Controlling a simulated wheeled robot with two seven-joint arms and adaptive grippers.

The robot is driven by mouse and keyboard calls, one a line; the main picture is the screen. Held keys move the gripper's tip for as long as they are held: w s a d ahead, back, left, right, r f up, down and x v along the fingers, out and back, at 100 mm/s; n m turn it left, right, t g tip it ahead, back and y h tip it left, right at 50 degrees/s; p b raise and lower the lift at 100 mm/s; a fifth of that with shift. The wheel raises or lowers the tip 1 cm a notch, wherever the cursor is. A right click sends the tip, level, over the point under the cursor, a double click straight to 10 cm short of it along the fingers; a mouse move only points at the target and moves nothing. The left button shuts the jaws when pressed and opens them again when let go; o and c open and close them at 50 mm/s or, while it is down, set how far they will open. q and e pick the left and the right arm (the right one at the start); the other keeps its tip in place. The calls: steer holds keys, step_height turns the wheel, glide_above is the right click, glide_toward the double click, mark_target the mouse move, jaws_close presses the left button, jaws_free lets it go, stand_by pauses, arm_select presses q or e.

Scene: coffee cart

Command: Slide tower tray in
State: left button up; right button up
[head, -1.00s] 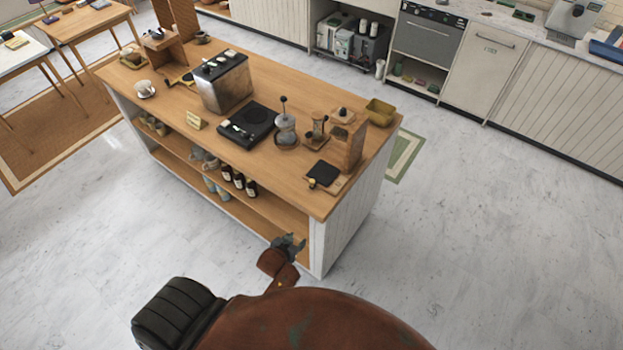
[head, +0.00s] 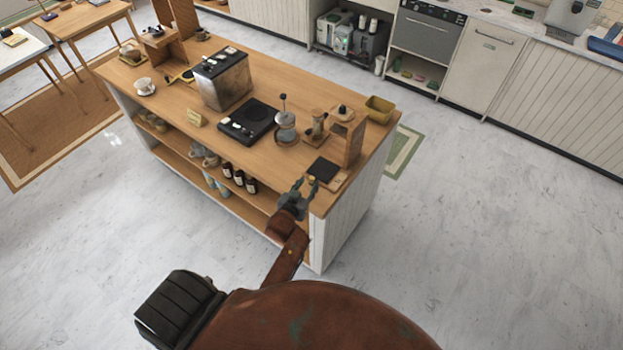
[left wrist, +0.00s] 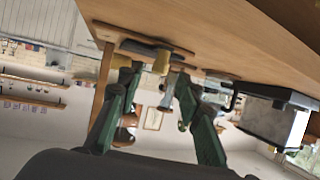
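The wooden tower (head: 349,143) stands near the right end of the island. Its black-topped tray (head: 323,169) sticks out at the base toward the island's front edge, with a small yellow knob (head: 312,179) at its front. My left gripper (head: 307,187) is open and empty at the front edge, close to the knob. In the left wrist view the knob (left wrist: 162,61) appears between the spread green fingers of the gripper (left wrist: 153,75). I cannot tell whether they touch it. My right gripper is not in view.
A glass press (head: 286,129) and a black flat device (head: 248,121) stand left of the tower. A yellow bin (head: 379,109) stands behind it. Bottles (head: 239,178) fill part of the shelf below.

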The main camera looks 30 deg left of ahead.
mark_target(311, 180)
arm_select(q)
steer(key=x, duration=0.5)
steer(key=shift+c, duration=0.7)
jaws_close()
